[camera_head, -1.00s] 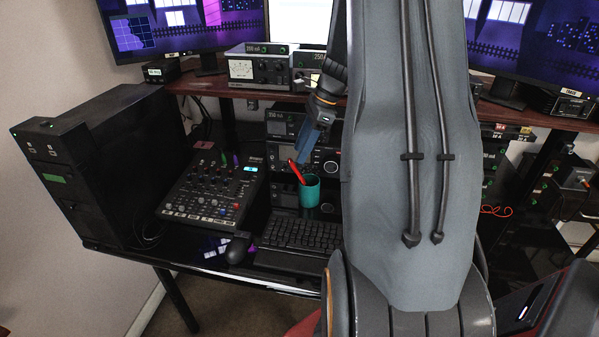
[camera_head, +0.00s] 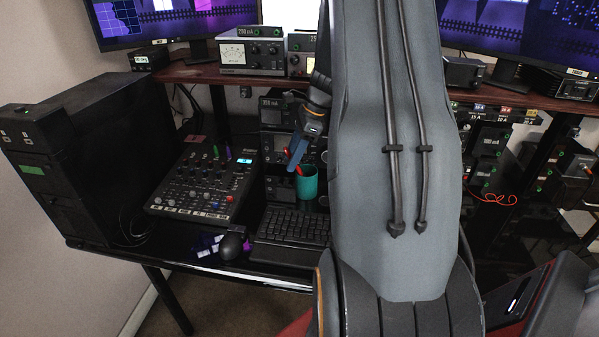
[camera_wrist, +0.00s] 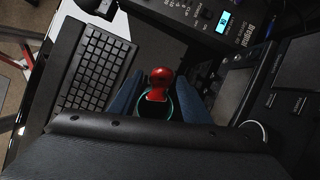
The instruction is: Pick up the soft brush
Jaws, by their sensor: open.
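A red handle, taken as the soft brush (camera_head: 299,170), stands tilted in a teal cup (camera_head: 308,187) on the black desk. Its bristles are not visible, so I cannot confirm what it is. In the wrist view the red handle (camera_wrist: 160,78) points up at the camera, and the cup's rim (camera_wrist: 172,108) shows around it. My gripper (camera_head: 296,155) is at the handle's upper part, its blue fingers partly covering it. In the wrist view the fingers of my gripper (camera_wrist: 160,92) are open, one on each side of the handle. Contact cannot be told.
A keyboard (camera_head: 293,227) and mouse (camera_head: 232,247) lie in front of the cup. A mixer (camera_head: 205,185) is to the left, beside a black case (camera_head: 85,160). Rack devices stand close behind the cup. A raised shelf (camera_head: 215,74) with meters and monitors is above.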

